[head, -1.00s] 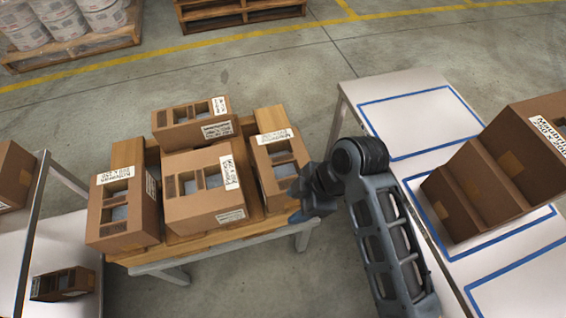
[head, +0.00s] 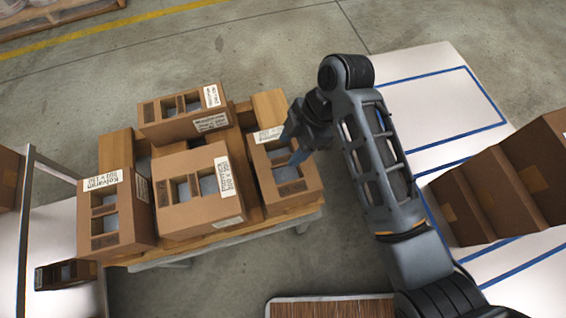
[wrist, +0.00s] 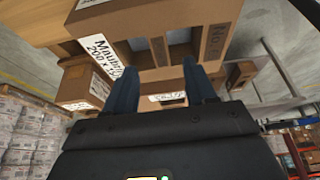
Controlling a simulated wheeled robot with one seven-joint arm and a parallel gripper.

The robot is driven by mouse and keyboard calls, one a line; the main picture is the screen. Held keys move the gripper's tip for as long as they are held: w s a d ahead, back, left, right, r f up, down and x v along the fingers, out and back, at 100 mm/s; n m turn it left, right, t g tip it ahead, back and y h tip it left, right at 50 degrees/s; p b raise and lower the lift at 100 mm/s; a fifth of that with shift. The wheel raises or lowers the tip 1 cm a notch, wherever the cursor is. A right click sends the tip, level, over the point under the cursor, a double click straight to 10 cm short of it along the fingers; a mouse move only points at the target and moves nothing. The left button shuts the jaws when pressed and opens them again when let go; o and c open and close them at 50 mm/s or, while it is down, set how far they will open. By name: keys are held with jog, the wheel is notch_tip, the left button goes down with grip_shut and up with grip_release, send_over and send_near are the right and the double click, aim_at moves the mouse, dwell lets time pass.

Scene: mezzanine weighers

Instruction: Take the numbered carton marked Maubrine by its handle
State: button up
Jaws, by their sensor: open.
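In the wrist view a brown carton (wrist: 205,55) fills the upper middle. Its white label (wrist: 101,56) starts "Maubri" and "200 x"; the rest is cut off by a finger. In the head view my gripper (head: 293,153) is over the front right carton (head: 290,197) of the group on the wooden-topped stand. That carton has openings with a bar between them, and its back label is partly covered by my gripper. My gripper also shows in the wrist view (wrist: 160,83), its two dark fingers apart and nothing clamped. I cannot tell whether they straddle the bar.
Close by on the stand are a middle carton (head: 183,214), a left carton (head: 118,230) marked Kolvaran and a back carton (head: 185,110). A blue-lined white table (head: 430,105) with brown cartons (head: 490,200) stands right. A small carton (head: 65,274) lies on the left shelf.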

aim_at(284, 160)
jog(key=x, duration=0.5)
jog(key=shift+d+f, duration=0.15)
grip_shut()
dwell(0.4)
dwell(0.9)
